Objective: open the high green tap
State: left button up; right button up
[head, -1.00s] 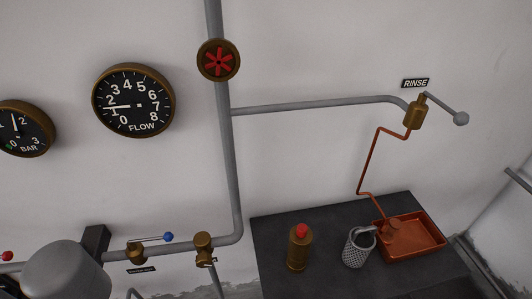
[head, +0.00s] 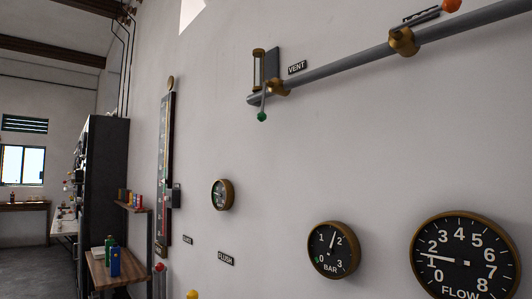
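The high green tap (head: 262,116) shows in the head view as a small green knob on a lever. The lever hangs down from a brass valve (head: 277,88) at the left end of the high grey pipe (head: 345,70). A label reading VENT (head: 297,68) is on the wall just right of it. A glass tube with brass ends (head: 258,68) stands upright beside the valve. Neither of my grippers is in view.
A second brass valve with an orange knob (head: 452,5) is on the same pipe, further right. The BAR gauge (head: 333,249) and FLOW gauge (head: 464,256) are below. A small shelf (head: 135,208) and a wooden table (head: 113,268) with bottles stand at left.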

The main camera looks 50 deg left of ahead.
aim_at(261, 116)
jog(key=u, duration=1.7)
